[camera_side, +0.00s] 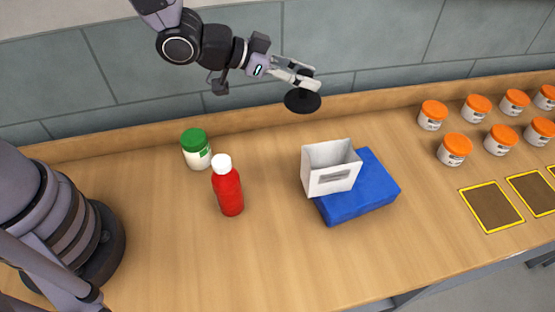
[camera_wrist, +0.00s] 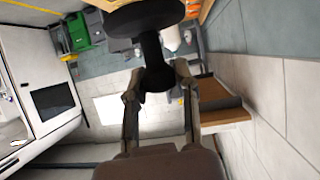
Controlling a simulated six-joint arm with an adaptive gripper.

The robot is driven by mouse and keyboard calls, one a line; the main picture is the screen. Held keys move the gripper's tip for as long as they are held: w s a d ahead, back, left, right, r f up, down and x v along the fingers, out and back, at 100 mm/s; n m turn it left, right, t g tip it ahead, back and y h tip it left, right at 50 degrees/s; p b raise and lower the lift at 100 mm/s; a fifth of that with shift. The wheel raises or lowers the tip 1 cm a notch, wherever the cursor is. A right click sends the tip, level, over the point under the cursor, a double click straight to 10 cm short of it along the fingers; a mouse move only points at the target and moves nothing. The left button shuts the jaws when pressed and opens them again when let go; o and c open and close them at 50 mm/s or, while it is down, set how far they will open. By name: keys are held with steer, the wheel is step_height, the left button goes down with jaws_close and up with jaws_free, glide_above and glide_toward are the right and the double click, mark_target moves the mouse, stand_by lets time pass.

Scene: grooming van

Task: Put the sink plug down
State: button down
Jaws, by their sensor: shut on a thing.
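The sink plug (camera_side: 302,101) is a black disc with a short stem. My gripper (camera_side: 305,78) is shut on its stem and holds it in the air, disc downward, near the back wall. In the wrist view the plug (camera_wrist: 143,18) shows its dark disc and stem, with the stem between the fingers of my gripper (camera_wrist: 158,75). The plug looks clear of the wooden counter (camera_side: 270,250); its exact height is hard to tell.
A white open box (camera_side: 330,179) stands on a blue slab (camera_side: 372,195). A green-lidded jar (camera_side: 196,152) and a red bottle (camera_side: 228,192) stand left. Several orange-lidded jars (camera_side: 454,150) and yellow-edged squares (camera_side: 491,207) are right. The front counter is clear.

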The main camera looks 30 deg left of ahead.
steer(key=s+d+f+m+g+h, duration=0.1)
steer(key=s+d+m+g, duration=0.3)
steer(key=s+m+g, duration=0.35)
steer(key=s+d+f+m+g, duration=0.1)
steer(key=s+d+m+g, duration=0.4)
steer(key=s+m+g, duration=0.3)
steer(key=shift+n, duration=0.45)
steer(key=shift+s+a+f, duration=0.1)
steer(key=shift+s+f, duration=0.05)
steer(key=shift+f, duration=3.3)
steer(key=shift+s+a+f, duration=0.1)
steer(key=shift+f, duration=3.4)
steer(key=shift+s+f, duration=0.15)
steer(key=shift+f, duration=3.3)
steer(key=shift+f, duration=0.15)
steer(key=c, duration=0.8)
jaws_free()
steer(key=shift+c, duration=0.2)
